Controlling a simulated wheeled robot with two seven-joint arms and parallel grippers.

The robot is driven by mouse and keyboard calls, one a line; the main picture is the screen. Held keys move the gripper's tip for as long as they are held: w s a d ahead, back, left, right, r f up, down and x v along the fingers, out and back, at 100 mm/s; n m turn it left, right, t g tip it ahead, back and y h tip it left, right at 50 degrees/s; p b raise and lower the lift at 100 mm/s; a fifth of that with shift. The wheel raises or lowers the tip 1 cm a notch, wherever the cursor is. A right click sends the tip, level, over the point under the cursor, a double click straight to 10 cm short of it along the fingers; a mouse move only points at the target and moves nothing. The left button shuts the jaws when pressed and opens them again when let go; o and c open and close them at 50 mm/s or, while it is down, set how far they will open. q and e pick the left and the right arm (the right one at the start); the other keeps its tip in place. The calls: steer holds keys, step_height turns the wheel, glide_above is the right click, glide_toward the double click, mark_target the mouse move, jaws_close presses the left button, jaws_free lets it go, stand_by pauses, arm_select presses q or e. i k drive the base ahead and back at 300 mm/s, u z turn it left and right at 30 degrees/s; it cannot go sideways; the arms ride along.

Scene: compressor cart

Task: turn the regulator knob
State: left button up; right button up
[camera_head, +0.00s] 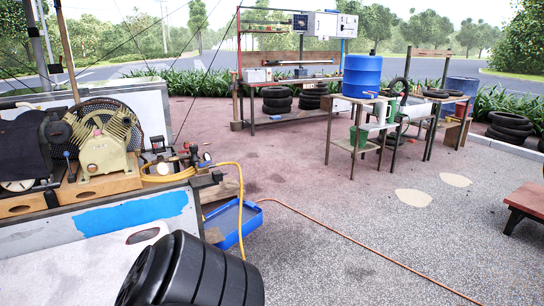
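The compressor cart (95,222) stands at the left with a cream-coloured compressor pump (103,150) on top. At the right end of its top is a small cluster of regulator fittings (180,160) with dark parts, red parts and a pale round gauge (207,157). The regulator knob is too small here to tell apart from the other fittings. A yellow hose (240,195) runs from this cluster over the cart's edge and down. Neither of my grippers shows in the head view.
A blue tray (232,222) lies on the ground beside the cart. A large black ribbed object (190,275) fills the bottom foreground. An orange hose (370,250) crosses the open paving at the right. A workbench (290,82) and a blue barrel (362,76) stand behind.

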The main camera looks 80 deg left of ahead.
mark_target(194, 148)
steer(key=u, duration=3.15)
